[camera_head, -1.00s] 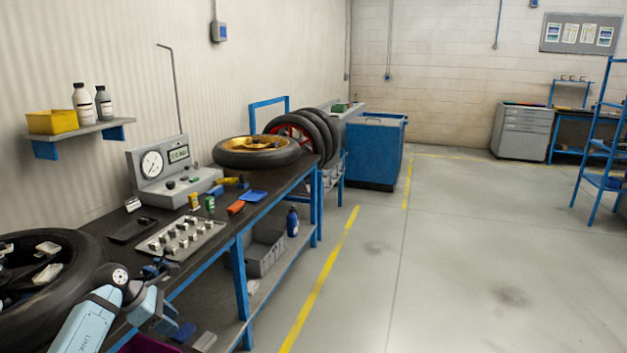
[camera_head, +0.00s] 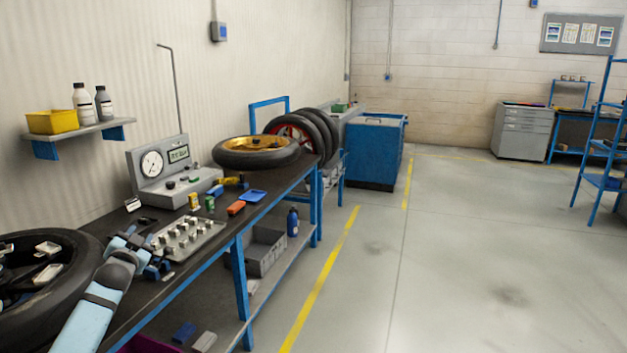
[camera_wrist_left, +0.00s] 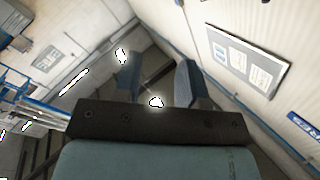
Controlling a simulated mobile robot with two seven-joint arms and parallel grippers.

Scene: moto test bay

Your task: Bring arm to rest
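My left arm (camera_head: 97,303) comes in from the lower left, over the front edge of the workbench (camera_head: 215,268). My left gripper (camera_head: 138,246) is above the bench top, between the near tyre (camera_head: 75,290) and the metal tray of small parts (camera_head: 205,247). In the left wrist view its two blue fingers (camera_wrist_left: 157,70) stand apart with nothing between them. The gripper hides part of the bench behind it. My right arm and gripper are not in view.
A gauge unit (camera_head: 165,175), small cans and an orange block (camera_head: 236,207) stand farther along the bench. A tyre with a golden rim (camera_head: 256,152) lies at its far end. The floor to the right (camera_head: 450,270) is clear.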

